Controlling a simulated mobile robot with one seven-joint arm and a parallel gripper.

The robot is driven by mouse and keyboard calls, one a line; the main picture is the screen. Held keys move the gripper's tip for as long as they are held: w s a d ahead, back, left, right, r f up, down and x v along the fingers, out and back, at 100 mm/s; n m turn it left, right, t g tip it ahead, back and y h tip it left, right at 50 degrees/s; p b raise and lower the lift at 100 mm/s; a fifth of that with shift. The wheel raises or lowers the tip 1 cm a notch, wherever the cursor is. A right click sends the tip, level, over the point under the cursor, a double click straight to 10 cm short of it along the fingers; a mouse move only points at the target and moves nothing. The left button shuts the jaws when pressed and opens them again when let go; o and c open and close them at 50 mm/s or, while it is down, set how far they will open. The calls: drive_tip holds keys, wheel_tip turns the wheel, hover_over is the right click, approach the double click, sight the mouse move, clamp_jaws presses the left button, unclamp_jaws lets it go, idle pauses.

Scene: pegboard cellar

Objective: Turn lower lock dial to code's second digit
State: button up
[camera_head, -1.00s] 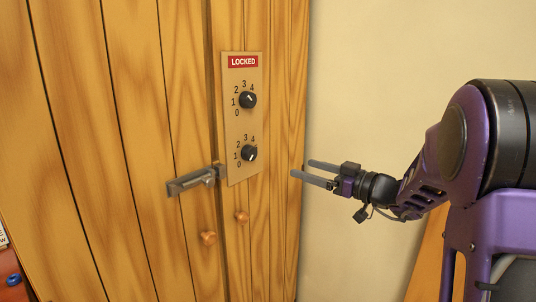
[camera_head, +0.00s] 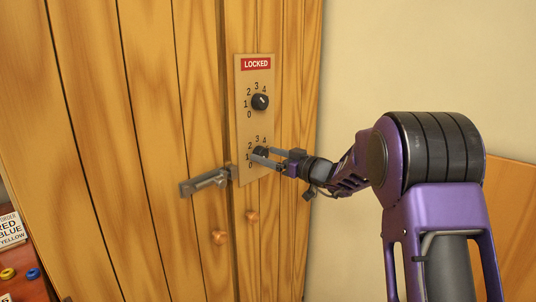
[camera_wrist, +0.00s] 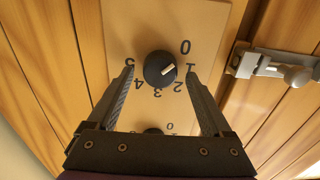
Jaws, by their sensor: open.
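The lower lock dial (camera_head: 263,151) is a black round knob on a tan plate (camera_head: 244,120). In the wrist view this dial (camera_wrist: 160,69) has digits 0 to 5 around it, upside down, and its white mark points between 0 and 1, closer to 1. My gripper (camera_wrist: 159,72) is open, with one finger at each side of the dial in that view. I cannot tell whether the fingers touch it. In the head view my gripper (camera_head: 259,155) partly covers the dial and its digits. The upper dial (camera_head: 260,102) is above, under a red LOCKED sign (camera_head: 256,64).
A metal latch (camera_head: 207,180) sits left of the plate, across the door seam. Two wooden knobs (camera_head: 219,237) are below. A card (camera_head: 11,230) at the left reads ORDER, RED, BLUE, YELLOW. Yellow (camera_head: 7,273) and blue (camera_head: 33,273) round pieces are under it.

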drive_tip(key=shift+w+a, duration=0.1)
drive_tip(key=shift+a, duration=0.05)
drive_tip(key=shift+c, duration=0.2)
clamp_jaws()
